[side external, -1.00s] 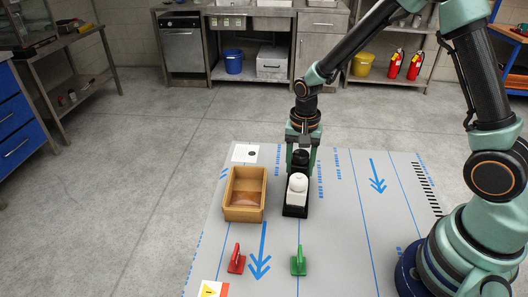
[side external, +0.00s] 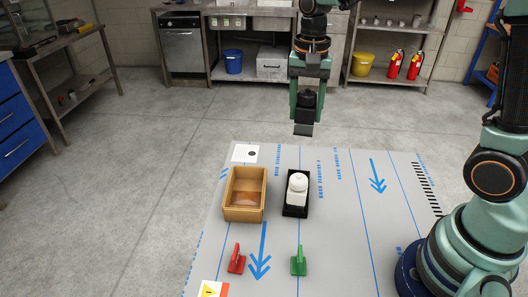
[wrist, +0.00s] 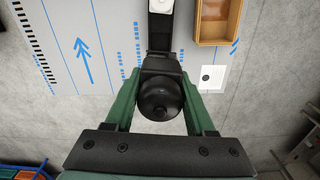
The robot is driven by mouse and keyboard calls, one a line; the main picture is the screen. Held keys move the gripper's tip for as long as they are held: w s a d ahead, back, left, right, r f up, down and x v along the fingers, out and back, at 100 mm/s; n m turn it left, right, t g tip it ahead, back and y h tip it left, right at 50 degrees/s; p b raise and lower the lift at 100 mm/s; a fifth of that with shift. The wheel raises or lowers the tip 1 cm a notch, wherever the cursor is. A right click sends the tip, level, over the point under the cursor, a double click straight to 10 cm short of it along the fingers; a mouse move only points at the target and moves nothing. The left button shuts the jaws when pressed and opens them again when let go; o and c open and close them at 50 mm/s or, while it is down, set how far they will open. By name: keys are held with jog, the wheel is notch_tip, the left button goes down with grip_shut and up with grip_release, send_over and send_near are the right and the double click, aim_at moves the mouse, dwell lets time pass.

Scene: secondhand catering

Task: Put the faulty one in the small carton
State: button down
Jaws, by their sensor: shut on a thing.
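My gripper (side external: 306,103) is shut on a black shaker-like piece (side external: 304,122) with a rounded top. It holds the piece upright in the air, beyond the far edge of the mat. In the wrist view, the black piece (wrist: 160,96) sits between the green fingers. A white piece of similar shape (side external: 297,187) stands in a narrow black holder (side external: 294,212) on the mat; the holder's far part is empty. The open tan, wooden-looking box (side external: 231,213), the only carton-like container, stands left of the holder. It looks empty inside.
A white card with a black dot (side external: 245,153) lies behind the box. A red clip-like piece (side external: 237,260) and a green one (side external: 299,262) stand at the front of the grey mat (side external: 345,240). A warning card (side external: 209,290) lies front left. The mat's right side is clear.

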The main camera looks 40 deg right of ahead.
aim_at(306, 92)
notch_tip(306, 92, up, 3)
jog(key=shift+f, duration=0.1)
jog(key=shift+w+a+r, duration=0.15)
jog(key=shift+r, duration=0.2)
jog(key=w+a+n, duration=0.2)
jog(key=w+a, duration=0.4)
jog(key=a, duration=0.5)
jog(key=f, duration=1.9)
jog(key=shift+a+f, duration=0.2)
jog(key=shift+a, duration=0.1)
jog(key=c, duration=0.5)
grip_release()
jog(key=shift+f, duration=0.15)
